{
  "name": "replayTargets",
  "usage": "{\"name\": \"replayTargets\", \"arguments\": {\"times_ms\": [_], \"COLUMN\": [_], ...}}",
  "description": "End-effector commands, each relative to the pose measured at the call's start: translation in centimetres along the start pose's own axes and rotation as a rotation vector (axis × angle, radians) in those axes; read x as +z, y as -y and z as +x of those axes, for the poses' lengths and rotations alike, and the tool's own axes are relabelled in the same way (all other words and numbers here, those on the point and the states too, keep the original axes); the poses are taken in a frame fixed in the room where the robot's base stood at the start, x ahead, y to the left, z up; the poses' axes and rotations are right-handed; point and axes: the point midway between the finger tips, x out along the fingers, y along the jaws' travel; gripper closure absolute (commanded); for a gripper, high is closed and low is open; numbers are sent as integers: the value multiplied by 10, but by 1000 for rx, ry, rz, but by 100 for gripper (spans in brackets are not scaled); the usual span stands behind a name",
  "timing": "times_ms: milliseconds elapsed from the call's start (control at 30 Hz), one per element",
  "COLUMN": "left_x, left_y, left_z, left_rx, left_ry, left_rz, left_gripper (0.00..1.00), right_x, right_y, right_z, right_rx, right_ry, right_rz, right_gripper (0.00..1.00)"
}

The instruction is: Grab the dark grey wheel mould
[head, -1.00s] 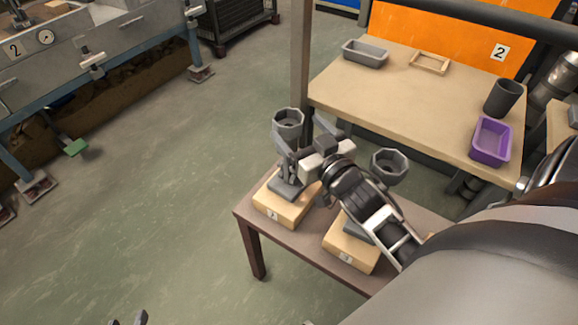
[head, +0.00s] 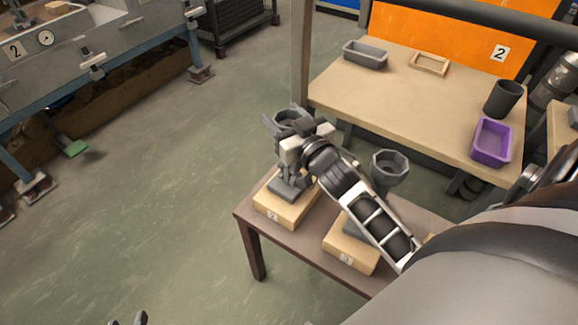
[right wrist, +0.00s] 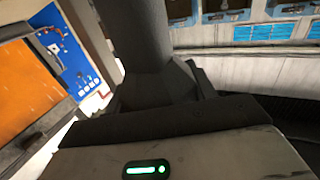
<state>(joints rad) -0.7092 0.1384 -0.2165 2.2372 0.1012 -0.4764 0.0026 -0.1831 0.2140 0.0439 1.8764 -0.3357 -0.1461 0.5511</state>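Two alike dark grey moulds with octagonal cup tops stand on wooden blocks on the low brown table; which is the wheel mould is not certain. The left mould (head: 287,187) is partly hidden by my right gripper (head: 282,115). The gripper's fingers lie on either side of this mould, just below its cup rim, and look spread apart. In the right wrist view its dark column (right wrist: 140,38) rises close in front of the gripper, between the fingers. The right mould (head: 388,165) stands partly behind my right arm. My left gripper (head: 128,320) barely shows at the bottom edge, its tips apart.
The wooden blocks (head: 284,211) sit on the low brown table (head: 305,246). The larger table (head: 415,100) behind holds a grey tray (head: 365,55), a wooden frame (head: 430,64), a dark cup (head: 503,98) and a purple tray (head: 491,143). The floor at left is open.

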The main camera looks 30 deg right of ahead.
Motion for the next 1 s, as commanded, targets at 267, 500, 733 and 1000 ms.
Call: {"name": "replayTargets", "arguments": {"times_ms": [267,500,733,1000], "left_x": [-1,-4,-7,-9], "left_y": [0,-1,-1,-2], "left_z": [0,-2,-4,-6], "left_rx": [0,1,1,0], "left_ry": [-1,-1,4,14], "left_rz": [0,-1,-4,-8], "left_gripper": [64,64,64,64], "right_x": [-2,-12,-34,-63], "right_y": [0,0,0,6], "right_z": [0,0,0,-24], "right_rx": [-1,0,-2,-2], "right_ry": [-4,-5,-7,-5], "right_rz": [-1,-1,-1,0], "right_gripper": [99,99,99,99]}}
